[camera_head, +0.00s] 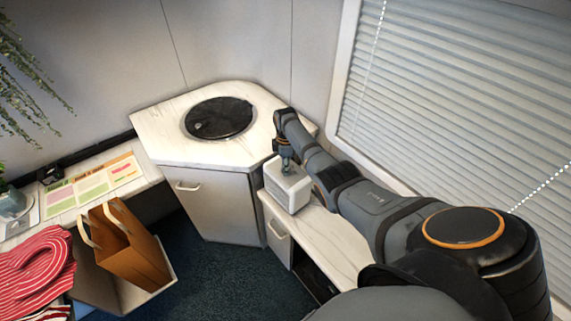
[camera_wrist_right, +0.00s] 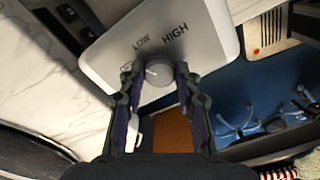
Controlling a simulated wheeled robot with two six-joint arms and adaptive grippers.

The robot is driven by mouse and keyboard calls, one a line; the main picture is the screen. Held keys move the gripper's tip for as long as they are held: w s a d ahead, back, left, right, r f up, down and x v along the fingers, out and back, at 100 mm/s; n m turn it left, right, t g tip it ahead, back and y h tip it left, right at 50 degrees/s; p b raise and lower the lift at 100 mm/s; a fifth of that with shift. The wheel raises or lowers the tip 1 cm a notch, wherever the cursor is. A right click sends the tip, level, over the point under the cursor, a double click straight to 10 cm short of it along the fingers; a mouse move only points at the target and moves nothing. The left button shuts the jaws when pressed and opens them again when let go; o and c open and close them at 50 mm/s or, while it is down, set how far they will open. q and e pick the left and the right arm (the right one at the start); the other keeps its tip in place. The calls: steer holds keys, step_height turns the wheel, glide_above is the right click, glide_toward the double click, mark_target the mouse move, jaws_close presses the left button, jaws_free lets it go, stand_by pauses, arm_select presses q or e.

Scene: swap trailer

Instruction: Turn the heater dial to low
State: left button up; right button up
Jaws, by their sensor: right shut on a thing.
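The heater (camera_head: 288,190) is a small white box on the low white counter to the right of the corner cabinet. Its top panel also shows in the right wrist view (camera_wrist_right: 205,42), with the words LOW and HIGH printed on it. The round grey dial (camera_wrist_right: 158,76) sits just below these words, with a pale mark on its upper left part. My right gripper (camera_head: 286,160) points down at the heater's top. In the right wrist view its fingers (camera_wrist_right: 156,70) close on the dial from both sides. My left gripper is not in view.
A corner cabinet with a marble-like top (camera_head: 160,140) and a round black inset (camera_head: 219,118) stands behind the heater. Window blinds (camera_head: 455,95) are at right. A brown paper bag (camera_head: 130,245) and red striped cloth (camera_head: 35,265) are at lower left. The blue carpet (camera_head: 215,270) is clear.

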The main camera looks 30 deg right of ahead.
steer(key=m+p, duration=0.1)
steer(key=m, duration=0.4)
steer(key=shift+m, duration=0.4)
stand_by(0.4)
steer(key=o, duration=1.1)
steer(key=shift+o, duration=0.2)
steer(key=shift+r, duration=0.1)
step_height(320, 180, up, 12)
